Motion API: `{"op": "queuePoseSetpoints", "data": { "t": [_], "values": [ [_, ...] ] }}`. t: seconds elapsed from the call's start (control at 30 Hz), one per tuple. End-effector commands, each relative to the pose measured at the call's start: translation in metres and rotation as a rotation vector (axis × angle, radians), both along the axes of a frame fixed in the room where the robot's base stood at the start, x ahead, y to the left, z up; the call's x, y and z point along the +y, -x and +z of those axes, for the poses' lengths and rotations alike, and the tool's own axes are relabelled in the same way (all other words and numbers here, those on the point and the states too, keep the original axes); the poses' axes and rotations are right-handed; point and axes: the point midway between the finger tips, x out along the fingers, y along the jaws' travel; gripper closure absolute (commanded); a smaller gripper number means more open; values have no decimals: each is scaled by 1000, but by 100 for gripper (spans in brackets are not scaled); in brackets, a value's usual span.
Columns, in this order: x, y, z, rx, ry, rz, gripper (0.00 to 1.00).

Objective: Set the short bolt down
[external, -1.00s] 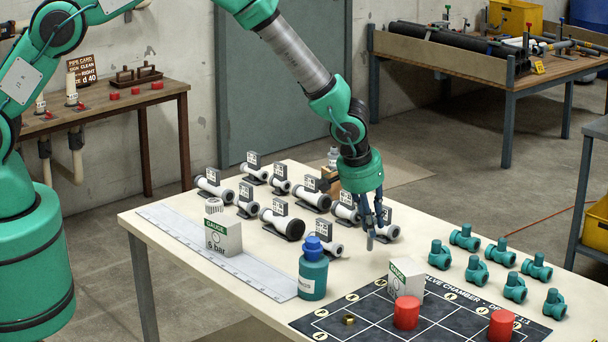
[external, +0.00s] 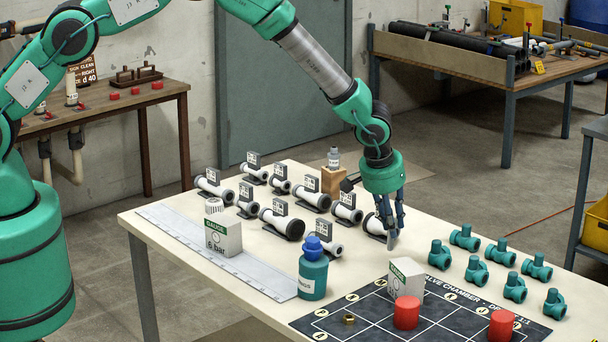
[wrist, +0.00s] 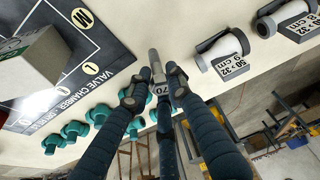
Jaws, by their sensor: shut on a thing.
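My gripper (external: 393,226) is over the right part of the cream table, beside the rows of white pipe pieces. In the wrist view my gripper (wrist: 153,92) has its dark fingers closed around a short grey bolt (wrist: 155,62). In the external view the bolt (external: 391,240) is a small grey tip below the fingers, close over the table top. I cannot tell whether it touches the table.
White pipe pieces (external: 280,222) with dark tags stand left of my gripper. Several green valves (external: 475,272) stand to its right. A gauge box (external: 408,279) and red caps (external: 406,313) stand on the dark mat (external: 335,325) in front. A blue-capped bottle (external: 313,272) stands front left.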

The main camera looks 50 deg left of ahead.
Motion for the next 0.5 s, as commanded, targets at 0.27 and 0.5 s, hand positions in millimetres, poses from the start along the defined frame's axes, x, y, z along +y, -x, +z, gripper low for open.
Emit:
{"op": "queuePoseSetpoints", "data": {
  "t": [0.27, 0.5],
  "values": [
    [0, 1, -27, 1, -1, 0, 100],
    [0, 0, -30, 0, 1, 0, 100]
  ]
}}
